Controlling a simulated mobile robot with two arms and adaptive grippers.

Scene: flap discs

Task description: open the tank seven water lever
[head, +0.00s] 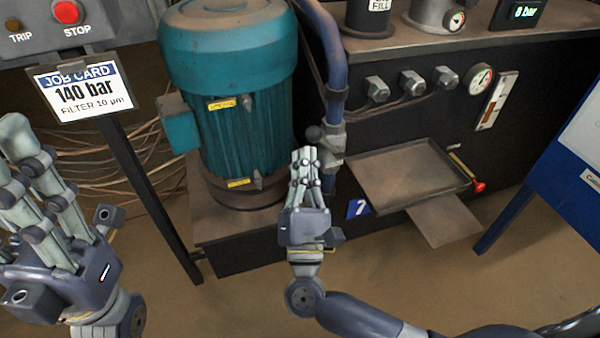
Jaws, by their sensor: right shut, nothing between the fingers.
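A small valve (333,140) sits on the blue pipe, with a dark round lever knob (315,133) sticking out to its left. A blue tag (357,207) with a white 7 is below and to the right of it. My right gripper (304,155) is shut and empty, fingers pointing up, with its tips just below the knob. I cannot tell whether they touch it. The gripper hides part of the lower pipe. My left gripper (28,150) is at the left edge, partly cut off, away from the valve; its opening is unclear.
A teal motor (228,110) stands left of the pipe (333,60). A metal drip tray (405,172) juts out to the right. A job card (82,92) hangs on a dark post (150,195). A blue stand (520,205) is at right. Floor in front is clear.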

